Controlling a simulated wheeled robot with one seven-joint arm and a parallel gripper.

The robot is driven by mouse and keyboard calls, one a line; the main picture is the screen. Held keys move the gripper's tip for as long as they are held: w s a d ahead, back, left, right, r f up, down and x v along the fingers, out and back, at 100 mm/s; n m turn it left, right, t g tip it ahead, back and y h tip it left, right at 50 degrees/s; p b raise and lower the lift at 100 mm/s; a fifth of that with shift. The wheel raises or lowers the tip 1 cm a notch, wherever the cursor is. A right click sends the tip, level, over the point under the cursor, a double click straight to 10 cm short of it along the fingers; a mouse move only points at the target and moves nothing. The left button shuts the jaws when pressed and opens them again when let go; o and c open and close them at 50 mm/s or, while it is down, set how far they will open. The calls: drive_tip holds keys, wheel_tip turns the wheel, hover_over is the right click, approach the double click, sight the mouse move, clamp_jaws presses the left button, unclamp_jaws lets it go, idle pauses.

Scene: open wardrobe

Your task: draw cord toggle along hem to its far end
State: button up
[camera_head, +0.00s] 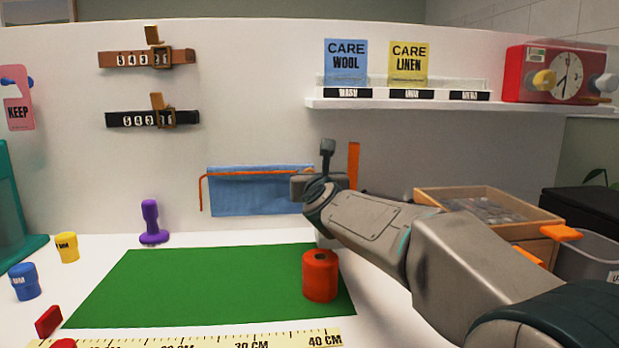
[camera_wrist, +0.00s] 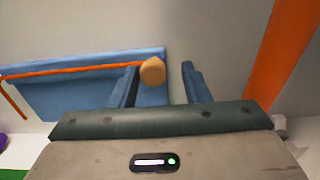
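A blue cloth hem (camera_head: 245,196) hangs on the back wall, with an orange cord (camera_head: 255,173) running along its top and drooping at the left end. In the wrist view the hem (camera_wrist: 75,98) and cord (camera_wrist: 70,71) reach from the left towards the middle. The tan toggle (camera_wrist: 152,71) sits at the cord's right end, near the hem's right edge.
An orange upright strip (camera_head: 353,165) stands just right of my gripper. A red cylinder (camera_head: 320,276) stands on the green mat (camera_head: 190,285) below. A purple peg (camera_head: 151,222) stands left. A shelf (camera_head: 400,105) is above, and a wooden box (camera_head: 480,205) is at right.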

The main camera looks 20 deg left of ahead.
drive_tip(key=v, duration=1.3)
drive_tip(key=shift+s, duration=0.4)
drive_tip(key=shift+d, duration=0.2)
